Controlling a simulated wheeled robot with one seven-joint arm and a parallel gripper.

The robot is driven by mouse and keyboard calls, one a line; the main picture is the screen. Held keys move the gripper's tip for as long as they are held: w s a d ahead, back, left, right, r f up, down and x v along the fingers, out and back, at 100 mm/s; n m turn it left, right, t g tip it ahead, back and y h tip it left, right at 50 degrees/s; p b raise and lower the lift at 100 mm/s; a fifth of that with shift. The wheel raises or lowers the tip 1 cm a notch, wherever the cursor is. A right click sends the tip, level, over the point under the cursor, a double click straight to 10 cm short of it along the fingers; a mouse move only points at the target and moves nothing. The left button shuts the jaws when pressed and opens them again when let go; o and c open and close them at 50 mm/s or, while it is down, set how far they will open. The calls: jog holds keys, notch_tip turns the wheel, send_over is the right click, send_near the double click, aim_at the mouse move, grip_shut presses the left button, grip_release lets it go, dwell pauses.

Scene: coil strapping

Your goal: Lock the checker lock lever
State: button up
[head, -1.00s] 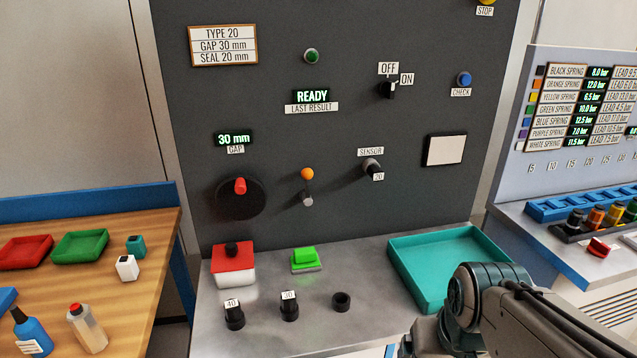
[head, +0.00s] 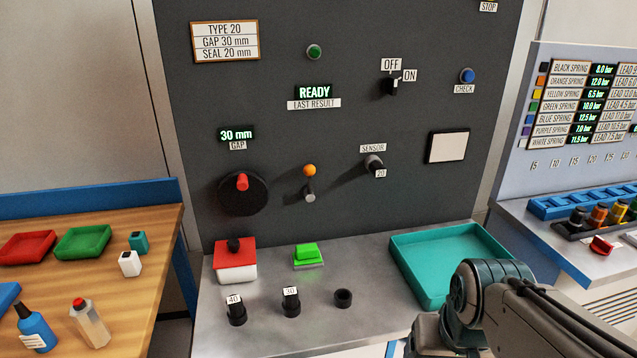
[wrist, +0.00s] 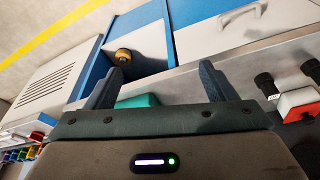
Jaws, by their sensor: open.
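The checker is a dark upright panel (head: 270,110) above a grey bench. A small unlabelled lever with an orange ball (head: 309,170) and a grey tip (head: 310,197) sits at its lower middle, right of a black dial with a red knob (head: 242,182). I take it as the lock lever; no label confirms this. My gripper (wrist: 163,75) shows in the wrist view with its fingers apart and nothing between them. It hangs over the bench's front edge near the teal tray (wrist: 140,100), away from the lever. My gripper is outside the head view.
The teal tray (head: 398,272) lies on the bench's right side. A wooden table (head: 150,290) is at left.

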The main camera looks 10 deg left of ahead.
jog(key=shift+w, duration=0.45)
jog(key=c, duration=0.5)
jog(key=w+t, duration=0.1)
jog(key=w, duration=0.2)
jog(key=w+t+b, duration=0.1)
jog(key=w, duration=0.2)
jog(key=w+a+t+b, duration=0.1)
jog(key=w, duration=0.2)
jog(key=shift+w+a+f+n+t+h, duration=0.1)
jog(key=shift+n+t+h, duration=0.2)
jog(key=shift+n, duration=0.1)
jog(key=shift+c, duration=1.1)
jog(key=n+t+y+b, duration=0.5)
jog(key=t+y, duration=0.4)
send_near(311, 178)
jog(key=p+x, duration=0.1)
jog(key=x, duration=0.8)
jog(key=shift+a+f+p, duration=0.1)
jog(key=shift+a+p, duration=0.05)
jog(key=shift+p, duration=0.25)
jog(key=shift+c, duration=0.4)
grip_shut()
